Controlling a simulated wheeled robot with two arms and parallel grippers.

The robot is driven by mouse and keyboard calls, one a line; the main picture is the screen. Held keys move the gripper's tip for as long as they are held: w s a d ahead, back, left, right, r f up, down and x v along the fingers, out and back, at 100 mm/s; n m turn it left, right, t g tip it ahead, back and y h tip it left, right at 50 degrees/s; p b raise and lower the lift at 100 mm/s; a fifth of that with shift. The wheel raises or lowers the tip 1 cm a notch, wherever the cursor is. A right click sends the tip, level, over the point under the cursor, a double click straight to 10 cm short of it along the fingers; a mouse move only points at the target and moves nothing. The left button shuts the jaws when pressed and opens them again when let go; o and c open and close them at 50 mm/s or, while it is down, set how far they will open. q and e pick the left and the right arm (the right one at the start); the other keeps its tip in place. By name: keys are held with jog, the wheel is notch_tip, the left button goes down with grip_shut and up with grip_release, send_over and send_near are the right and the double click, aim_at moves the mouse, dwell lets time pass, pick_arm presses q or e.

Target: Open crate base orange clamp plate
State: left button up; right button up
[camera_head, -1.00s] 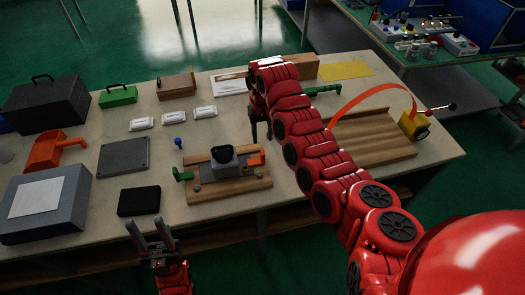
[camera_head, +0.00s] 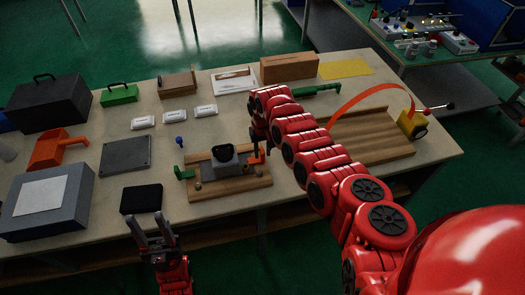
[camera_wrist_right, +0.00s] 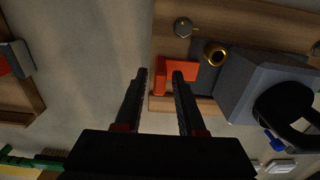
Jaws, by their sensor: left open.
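A wooden fixture board (camera_head: 202,190) carries a grey block with a black ring-shaped top (camera_head: 224,154). An orange clamp plate (camera_wrist_right: 182,70) sits at the end of the board and also shows in the head view (camera_head: 259,158), partly covered by my right gripper. My right gripper (camera_wrist_right: 159,74) is open, with its fingertips over the orange plate; one fingertip overlaps it in the picture. I cannot tell whether they touch. A green clamp piece (camera_head: 184,174) is at the board's left end. My left gripper (camera_head: 146,219) is open and empty at the front table edge.
A small black box (camera_head: 141,199), a grey plate (camera_head: 125,156), an orange scoop-like bin (camera_head: 47,149) and a blue knob (camera_head: 180,141) stand to the left. A wooden tray (camera_head: 375,140) with an orange arch lies right.

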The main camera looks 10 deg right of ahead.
grip_shut()
dwell(1.2)
